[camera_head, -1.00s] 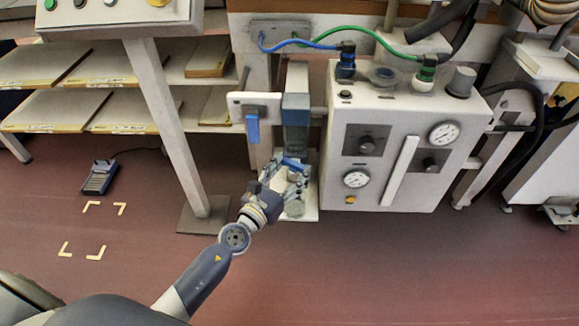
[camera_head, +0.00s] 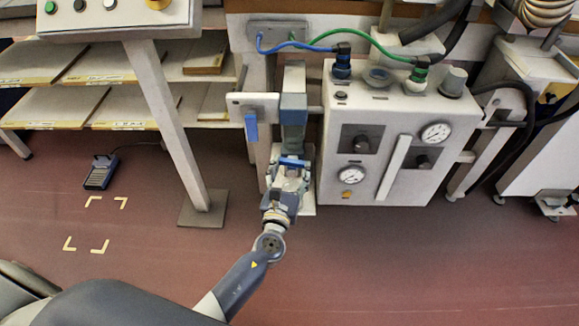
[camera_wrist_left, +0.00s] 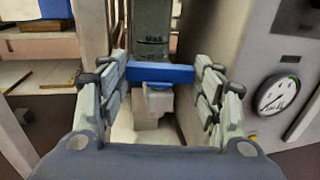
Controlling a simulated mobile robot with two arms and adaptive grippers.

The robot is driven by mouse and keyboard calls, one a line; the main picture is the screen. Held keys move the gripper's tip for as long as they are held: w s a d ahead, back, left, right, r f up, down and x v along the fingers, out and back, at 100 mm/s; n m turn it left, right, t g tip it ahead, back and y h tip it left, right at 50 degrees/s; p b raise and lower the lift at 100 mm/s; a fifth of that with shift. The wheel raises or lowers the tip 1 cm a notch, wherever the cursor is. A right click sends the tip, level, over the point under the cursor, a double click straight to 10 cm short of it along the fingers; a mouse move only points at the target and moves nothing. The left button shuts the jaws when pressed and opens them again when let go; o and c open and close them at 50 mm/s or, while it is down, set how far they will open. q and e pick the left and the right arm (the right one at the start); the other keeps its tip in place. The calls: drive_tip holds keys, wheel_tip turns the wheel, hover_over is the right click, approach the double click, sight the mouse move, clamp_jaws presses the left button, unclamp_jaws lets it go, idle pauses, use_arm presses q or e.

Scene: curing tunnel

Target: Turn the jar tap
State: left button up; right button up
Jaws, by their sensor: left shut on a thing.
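The jar tap (camera_head: 292,162) is a short blue bar low on the front of a tall grey jar unit (camera_head: 293,110). In the left wrist view the tap (camera_wrist_left: 160,73) lies level across the picture, with a pale block below it and the dark jar (camera_wrist_left: 150,30) behind. My left gripper (camera_head: 290,167) is shut on the tap; its fingers (camera_wrist_left: 160,78) are at the bar's two ends. The fingers hide the lower part of the unit in the head view. My right gripper is not in view.
A white panel (camera_head: 235,103) with another blue lever (camera_head: 251,126) is left of the jar. A white gauge box (camera_head: 400,130) with blue and green hoses stands close on the right. A slanted post (camera_head: 165,115) stands at left.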

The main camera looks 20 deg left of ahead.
use_arm(q)
drive_tip(key=shift+d+n+y, duration=0.15)
drive_tip(key=shift+n+y, duration=0.35)
drive_tip(key=shift+y, duration=0.3)
drive_tip(key=shift+n+g+y, duration=0.3)
drive_tip(key=shift+n+y, duration=0.2)
drive_tip(key=shift+y, duration=0.3)
drive_tip(key=o, duration=1.1)
drive_tip(key=shift+c, duration=0.2)
drive_tip(key=v, duration=1.2)
